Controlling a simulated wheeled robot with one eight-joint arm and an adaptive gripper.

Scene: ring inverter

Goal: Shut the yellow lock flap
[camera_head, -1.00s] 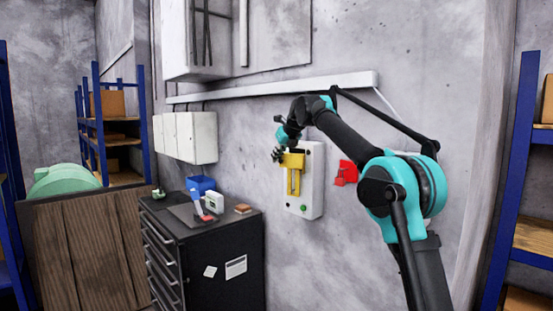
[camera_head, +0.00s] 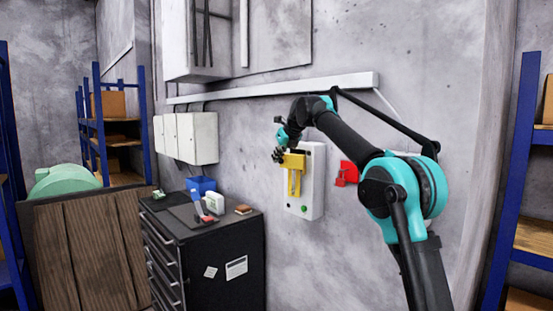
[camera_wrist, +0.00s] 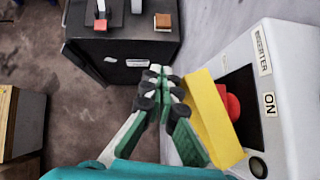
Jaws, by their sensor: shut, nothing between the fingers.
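The yellow lock flap (camera_head: 293,161) is on the front of the white inverter box (camera_head: 314,184) on the wall. In the wrist view the flap (camera_wrist: 213,122) stands out from the box at an angle, open. A dark recess and a red knob (camera_wrist: 230,101) show behind it, beside an "ON" label. My gripper (camera_head: 278,156) is at the flap's upper left in the head view. In the wrist view my gripper (camera_wrist: 161,82) is shut and empty, just left of the flap's outer face. I cannot tell whether they touch.
A black drawer cabinet (camera_head: 236,235) with small items on top stands left of the box. A red wall fitting (camera_head: 347,173) is right of the box, near my arm. A white conduit (camera_head: 280,88) runs above. A green indicator (camera_head: 304,208) sits low on the box.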

